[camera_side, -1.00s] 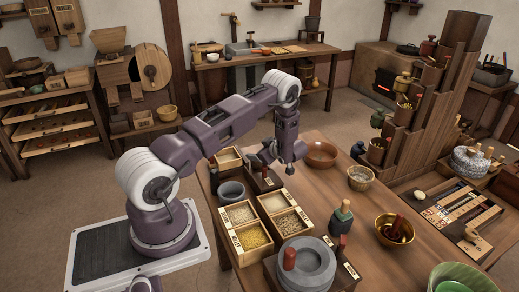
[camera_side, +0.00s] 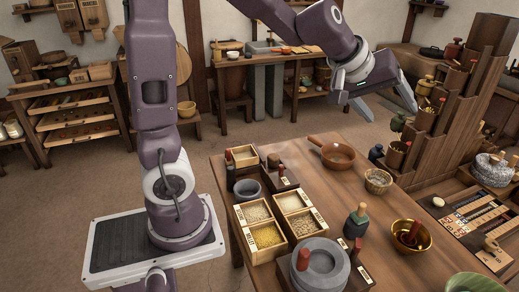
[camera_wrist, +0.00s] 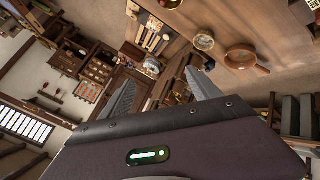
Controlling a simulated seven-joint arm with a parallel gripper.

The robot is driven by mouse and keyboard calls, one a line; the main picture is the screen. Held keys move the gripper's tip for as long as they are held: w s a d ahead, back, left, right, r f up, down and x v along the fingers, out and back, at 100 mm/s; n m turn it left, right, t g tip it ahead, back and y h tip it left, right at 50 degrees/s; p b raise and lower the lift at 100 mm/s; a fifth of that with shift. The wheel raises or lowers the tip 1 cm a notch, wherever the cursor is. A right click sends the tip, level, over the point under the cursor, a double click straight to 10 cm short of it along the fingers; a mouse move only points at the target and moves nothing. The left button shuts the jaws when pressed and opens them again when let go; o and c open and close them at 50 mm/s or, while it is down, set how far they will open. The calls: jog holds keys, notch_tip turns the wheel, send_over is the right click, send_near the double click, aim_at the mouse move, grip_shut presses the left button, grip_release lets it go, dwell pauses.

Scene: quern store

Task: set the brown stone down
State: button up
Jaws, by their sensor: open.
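My gripper (camera_side: 402,100) is raised in the air above the far right side of the table, open and empty. Its two grey fingers stand apart in the wrist view (camera_wrist: 160,78), with nothing between them. I cannot make out for sure which thing is the brown stone. A round grey quern stone (camera_side: 322,278) with a red-brown handle (camera_side: 303,259) sits at the table's front.
Wooden grain boxes (camera_side: 268,236) and a grey bowl (camera_side: 247,190) fill the table's left side. Tall stepped wooden columns (camera_side: 460,95) rise near my gripper. The table's middle is clear.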

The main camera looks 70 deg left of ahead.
jog(key=s+d+r+m+h, duration=0.15)
jog(key=s+d+m, duration=0.25)
jog(key=s, duration=0.6)
jog(key=s+f+m+g+y, duration=0.1)
jog(key=s+f+m, duration=0.1)
jog(key=s, duration=0.7)
jog(key=s+a+f+m+g, duration=0.1)
jog(key=s+f+m+g, duration=0.1)
jog(key=s, duration=0.7)
jog(key=shift+s+a+m+g+y, duration=0.25)
jog(key=shift+a+m+g+y, duration=0.1)
jog(key=shift+m, duration=0.15)
